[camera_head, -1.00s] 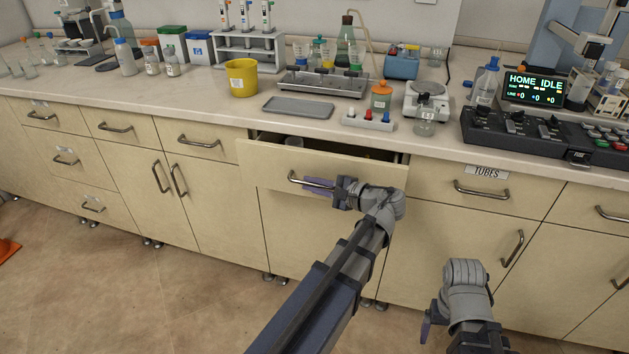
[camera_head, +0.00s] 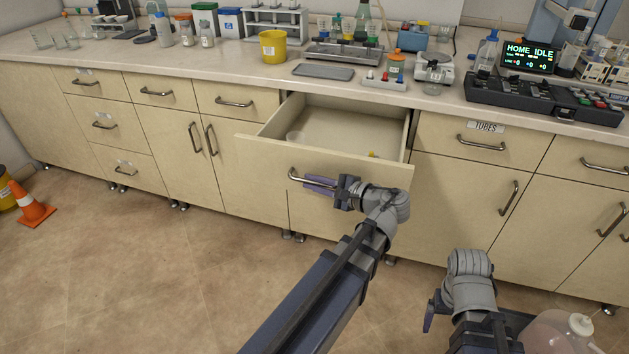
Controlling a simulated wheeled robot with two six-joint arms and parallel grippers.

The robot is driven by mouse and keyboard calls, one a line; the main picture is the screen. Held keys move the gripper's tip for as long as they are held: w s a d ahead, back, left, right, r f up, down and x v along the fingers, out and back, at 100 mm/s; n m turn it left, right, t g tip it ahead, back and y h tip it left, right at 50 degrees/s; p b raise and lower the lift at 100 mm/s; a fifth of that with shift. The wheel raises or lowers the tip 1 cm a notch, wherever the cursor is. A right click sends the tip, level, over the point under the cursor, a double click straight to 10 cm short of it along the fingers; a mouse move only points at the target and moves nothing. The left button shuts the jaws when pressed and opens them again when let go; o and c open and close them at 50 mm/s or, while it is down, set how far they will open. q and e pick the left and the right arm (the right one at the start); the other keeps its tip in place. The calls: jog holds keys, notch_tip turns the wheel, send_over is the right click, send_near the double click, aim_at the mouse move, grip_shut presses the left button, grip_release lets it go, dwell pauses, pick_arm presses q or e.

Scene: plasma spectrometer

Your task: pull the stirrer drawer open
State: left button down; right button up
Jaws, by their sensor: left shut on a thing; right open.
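The stirrer drawer (camera_head: 262,158) stands pulled well out of the counter in the middle of the head view. Its inside (camera_head: 340,127) shows, with a small pale round item (camera_head: 296,137) at the left and a small yellow item (camera_head: 373,154) near the front right. My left gripper (camera_head: 318,185) is shut on the drawer's metal handle (camera_head: 297,176), at the front panel. My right gripper (camera_head: 430,314) is open and empty, low in front of the cabinets at the right, away from the drawer.
The TUBES drawer (camera_head: 480,141) beside it is closed. The counter above carries a grey tray (camera_head: 323,71), a yellow tub (camera_head: 273,46) and a control console (camera_head: 545,99). An orange cone (camera_head: 31,205) stands on the floor at left. A pale jug (camera_head: 560,335) shows at bottom right.

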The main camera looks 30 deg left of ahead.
pick_arm(q)
jog(key=shift+s, duration=0.1)
jog(key=c, duration=0.9)
grip_release()
jog(key=shift+d, duration=0.15)
jog(key=p+v, duration=0.1)
jog(key=v, duration=0.6)
jog(key=shift+d+p, duration=0.3)
jog(key=shift+d+r, duration=0.1)
